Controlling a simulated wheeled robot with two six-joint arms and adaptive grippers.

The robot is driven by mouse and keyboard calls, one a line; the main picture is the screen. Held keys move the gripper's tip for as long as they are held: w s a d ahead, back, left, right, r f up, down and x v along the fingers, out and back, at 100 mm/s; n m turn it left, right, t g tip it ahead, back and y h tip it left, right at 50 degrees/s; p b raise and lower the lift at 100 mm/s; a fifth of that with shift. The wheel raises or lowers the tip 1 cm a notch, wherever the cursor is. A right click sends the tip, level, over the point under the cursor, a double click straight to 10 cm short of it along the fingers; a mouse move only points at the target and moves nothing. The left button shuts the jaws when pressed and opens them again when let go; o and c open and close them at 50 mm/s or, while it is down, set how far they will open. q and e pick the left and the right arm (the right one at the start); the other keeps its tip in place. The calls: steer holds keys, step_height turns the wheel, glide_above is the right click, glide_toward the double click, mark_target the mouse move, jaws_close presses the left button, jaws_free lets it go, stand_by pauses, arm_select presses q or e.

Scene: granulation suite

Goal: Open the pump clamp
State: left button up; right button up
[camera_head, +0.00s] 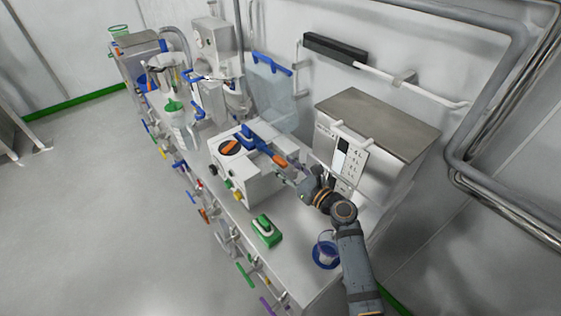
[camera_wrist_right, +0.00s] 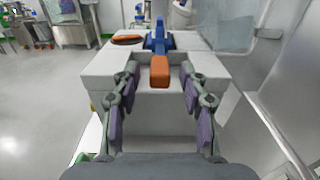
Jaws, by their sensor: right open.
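The pump (camera_head: 243,185) is a white box on the bench, and it also shows in the right wrist view (camera_wrist_right: 150,75). On its top lies the pump clamp (camera_head: 262,147), a blue lever with an orange end that points toward my right gripper. In the wrist view the clamp (camera_wrist_right: 160,72) is straight ahead, its orange end nearest me. My right gripper (camera_wrist_right: 160,112) is open; its two fingers with purple pads stand left and right of the orange end, with gaps on both sides. In the head view my right gripper (camera_head: 290,174) is beside the pump. My left gripper is not in view.
An orange disc (camera_head: 230,147) lies on the pump top. A green-topped item (camera_head: 266,230) and a blue-rimmed cup (camera_head: 326,254) stand on the near bench. A clear panel (camera_head: 275,95) is behind.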

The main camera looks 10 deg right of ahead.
steer(key=v, duration=0.9)
steer(key=shift+r, duration=0.1)
steer(key=shift+c, duration=0.3)
